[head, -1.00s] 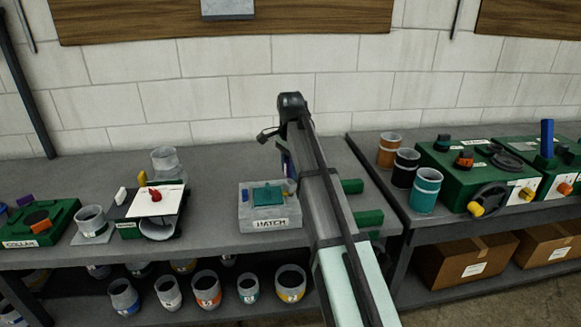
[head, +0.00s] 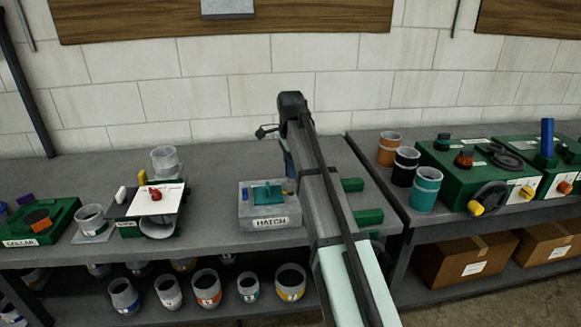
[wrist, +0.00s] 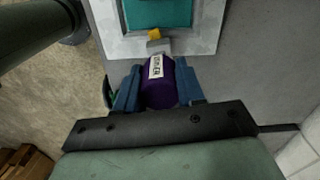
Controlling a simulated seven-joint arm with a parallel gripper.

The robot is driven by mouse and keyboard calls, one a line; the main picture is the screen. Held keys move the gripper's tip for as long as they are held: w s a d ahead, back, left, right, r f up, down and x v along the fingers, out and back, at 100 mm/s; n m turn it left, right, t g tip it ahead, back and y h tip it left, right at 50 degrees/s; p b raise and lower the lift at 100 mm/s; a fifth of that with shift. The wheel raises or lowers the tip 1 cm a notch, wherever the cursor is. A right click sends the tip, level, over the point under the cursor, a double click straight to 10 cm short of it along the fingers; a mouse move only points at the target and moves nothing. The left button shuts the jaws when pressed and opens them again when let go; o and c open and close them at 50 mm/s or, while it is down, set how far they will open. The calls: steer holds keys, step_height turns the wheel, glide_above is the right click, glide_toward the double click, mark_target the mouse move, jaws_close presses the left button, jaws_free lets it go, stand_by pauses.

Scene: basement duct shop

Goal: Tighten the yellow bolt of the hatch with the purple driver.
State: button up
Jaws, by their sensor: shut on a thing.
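The hatch is a grey block (head: 270,212) with a HATCH label and a teal panel (head: 268,194) on top, on the left bench. The teal panel also shows at the top of the wrist view (wrist: 158,12). The yellow bolt (wrist: 153,34) sits on the frame beside the panel. My gripper (wrist: 158,88) has its blue fingers shut on the purple driver (wrist: 160,90), which bears a white label. The driver's far end is close to the bolt, by a small grey piece; I cannot tell whether they touch. My arm hides most of the gripper in the head view.
A white-topped fixture with a red knob (head: 156,195) and grey cups stand left of the hatch. Green blocks (head: 368,217) lie right of my arm. Orange, black and teal cups (head: 425,190) and green valve boxes (head: 459,178) stand on the right bench.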

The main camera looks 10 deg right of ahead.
steer(key=m, duration=0.3)
steer(key=shift+n, duration=0.7)
steer(key=shift+r, duration=0.15)
steer(key=shift+r, duration=2.4)
